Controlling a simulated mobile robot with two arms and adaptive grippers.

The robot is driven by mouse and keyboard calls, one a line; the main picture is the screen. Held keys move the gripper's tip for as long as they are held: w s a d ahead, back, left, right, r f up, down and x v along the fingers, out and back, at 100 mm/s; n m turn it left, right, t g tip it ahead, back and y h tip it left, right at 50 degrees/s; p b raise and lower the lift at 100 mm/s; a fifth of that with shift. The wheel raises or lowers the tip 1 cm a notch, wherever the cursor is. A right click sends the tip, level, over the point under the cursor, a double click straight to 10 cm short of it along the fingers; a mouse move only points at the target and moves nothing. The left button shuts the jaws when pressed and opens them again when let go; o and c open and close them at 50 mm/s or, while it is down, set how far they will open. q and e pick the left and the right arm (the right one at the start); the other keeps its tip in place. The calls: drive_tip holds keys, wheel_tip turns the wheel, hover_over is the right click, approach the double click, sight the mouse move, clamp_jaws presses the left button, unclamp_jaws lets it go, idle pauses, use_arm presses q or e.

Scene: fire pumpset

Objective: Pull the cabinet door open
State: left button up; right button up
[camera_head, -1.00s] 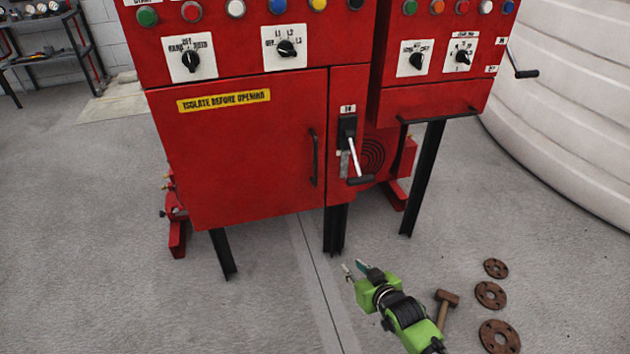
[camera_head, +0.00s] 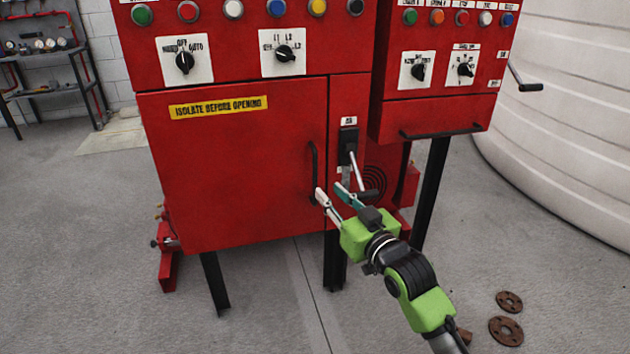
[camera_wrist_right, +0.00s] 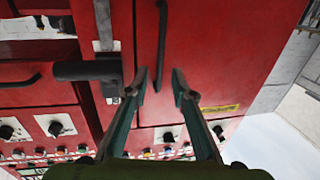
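The red cabinet door (camera_head: 230,165) is shut, with a yellow "ISOLATE BEFORE OPENING" label. Its black vertical bar handle (camera_head: 314,168) is near the door's right edge. My right gripper (camera_head: 332,192) is open and empty; in the head view its fingertips show by the handle's lower end. In the right wrist view, the handle (camera_wrist_right: 162,45) runs lengthwise beyond the gap between the open fingers (camera_wrist_right: 160,84), apart from both. The door (camera_wrist_right: 215,45) fills much of that view, which looks upside down. My left gripper is not in view.
A switch lever (camera_head: 356,170) stands just right of the handle, close to my gripper; it looms large in the wrist view (camera_wrist_right: 88,70). A second red panel (camera_head: 435,90) and a white tank (camera_head: 560,130) are to the right. Rusty flanges (camera_head: 506,330) lie on the floor.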

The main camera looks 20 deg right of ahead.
sight(316, 179)
drive_tip(key=w, duration=0.2)
drive_tip(key=w+a+b, duration=0.1)
drive_tip(key=w, duration=0.5)
drive_tip(key=shift+w+a, duration=0.25)
drive_tip(key=shift+a, duration=0.1)
clamp_jaws()
